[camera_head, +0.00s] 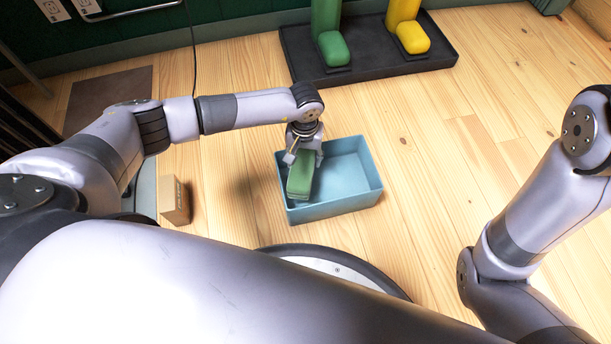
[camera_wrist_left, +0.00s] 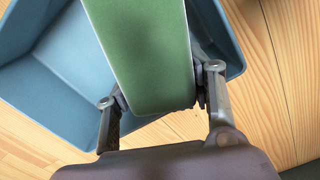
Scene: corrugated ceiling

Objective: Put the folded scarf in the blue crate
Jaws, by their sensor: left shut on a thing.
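The folded scarf is a green, rounded block (camera_head: 301,178) in the head view, over the left part of the blue crate's opening. My left gripper (camera_head: 305,155) is above it and shut on it. In the left wrist view the scarf (camera_wrist_left: 145,50) sits between the two fingers of the left gripper (camera_wrist_left: 160,98). The blue crate (camera_head: 345,205) is open-topped and stands on the floor; its wall also shows in the left wrist view (camera_wrist_left: 60,65). Whether the scarf touches the crate's bottom cannot be told. My right arm shows at the right, but its gripper is out of view.
A small cardboard box (camera_head: 174,200) stands on the wooden floor left of the crate. A dark mat (camera_head: 375,65) with a green boot-like thing (camera_head: 333,48) and a yellow one (camera_head: 412,38) lies behind. The floor right of the crate is clear.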

